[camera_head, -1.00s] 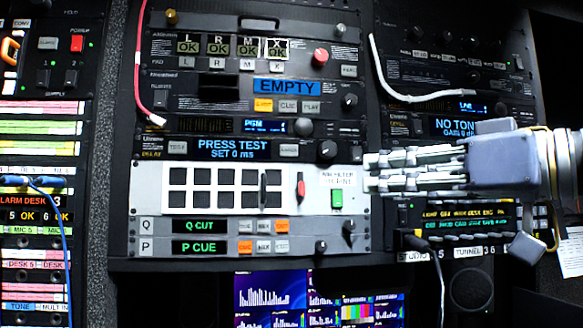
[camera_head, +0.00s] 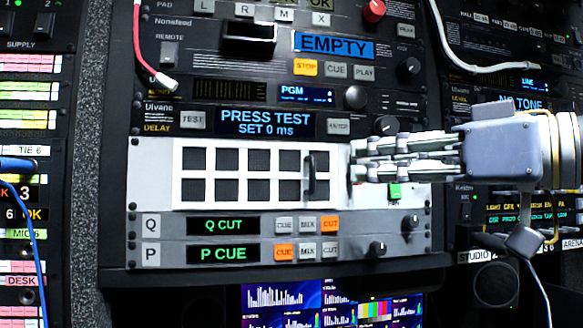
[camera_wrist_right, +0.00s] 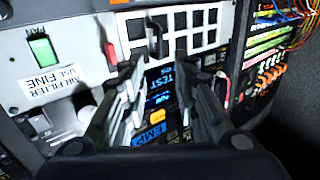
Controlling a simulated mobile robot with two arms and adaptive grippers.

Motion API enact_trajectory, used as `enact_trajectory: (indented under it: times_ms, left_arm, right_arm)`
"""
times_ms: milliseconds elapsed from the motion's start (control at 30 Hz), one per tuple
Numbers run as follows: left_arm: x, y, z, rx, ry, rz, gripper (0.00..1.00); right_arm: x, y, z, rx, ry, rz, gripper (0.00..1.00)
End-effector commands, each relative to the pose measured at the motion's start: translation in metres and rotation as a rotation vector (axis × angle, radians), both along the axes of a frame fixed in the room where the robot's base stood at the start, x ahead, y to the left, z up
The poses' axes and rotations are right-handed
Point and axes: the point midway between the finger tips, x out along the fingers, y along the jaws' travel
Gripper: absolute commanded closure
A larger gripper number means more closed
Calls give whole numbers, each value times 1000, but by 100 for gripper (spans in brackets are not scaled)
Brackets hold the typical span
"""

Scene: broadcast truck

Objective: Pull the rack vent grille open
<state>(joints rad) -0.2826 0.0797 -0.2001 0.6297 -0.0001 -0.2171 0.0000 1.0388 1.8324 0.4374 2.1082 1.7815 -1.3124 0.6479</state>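The rack vent grille (camera_head: 176,176) is a white-framed panel with two rows of black mesh windows, set in a pale rack unit. It appears closed, flush with that unit. A black upright handle (camera_head: 311,172) stands at its right side; the handle also shows in the right wrist view (camera_wrist_right: 156,40). My right gripper (camera_head: 353,161) points left, just right of the handle, and covers part of the rack unit. In the wrist view its fingers (camera_wrist_right: 163,78) are apart with nothing held between them, and the handle lies beyond the tips. My left gripper is out of view.
A green switch (camera_head: 395,191) sits below my right fingers, and a red piece (camera_wrist_right: 111,55) shows beside the grille in the wrist view. A red cable (camera_head: 139,48) hangs above left. Knobs (camera_head: 378,249) stick out below. Screens (camera_head: 275,305) lie lower down.

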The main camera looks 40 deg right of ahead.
Motion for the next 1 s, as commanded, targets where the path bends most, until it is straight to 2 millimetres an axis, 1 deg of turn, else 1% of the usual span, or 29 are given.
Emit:
enact_trajectory:
  times_ms: [67, 167, 400, 500, 567, 633, 800, 833, 900, 1000]
  left_arm:
    - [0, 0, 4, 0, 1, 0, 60]
    - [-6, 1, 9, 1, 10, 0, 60]
    - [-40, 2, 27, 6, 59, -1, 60]
    - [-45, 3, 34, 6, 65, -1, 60]
    - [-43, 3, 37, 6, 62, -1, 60]
    - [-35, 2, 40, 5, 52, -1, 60]
    - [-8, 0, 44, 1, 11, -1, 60]
    - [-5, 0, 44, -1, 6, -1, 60]
    - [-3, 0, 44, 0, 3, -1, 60]
    - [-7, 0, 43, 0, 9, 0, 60]
  right_arm:
    - [6, 1, 1, 0, 2, 0, 72]
    - [20, 2, 2, 0, 5, 1, 72]
    - [67, 6, 2, -1, 6, 1, 72]
    - [83, 8, 1, 0, 5, 2, 72]
    - [91, 8, 2, 0, 4, 0, 72]
    - [98, 8, 1, 0, 4, -1, 72]
    - [106, 9, 0, 0, 1, 0, 72]
    - [106, 9, -1, 0, 0, 0, 72]
    - [106, 9, -1, 0, 0, 0, 72]
    - [106, 9, -1, 0, 0, 0, 72]
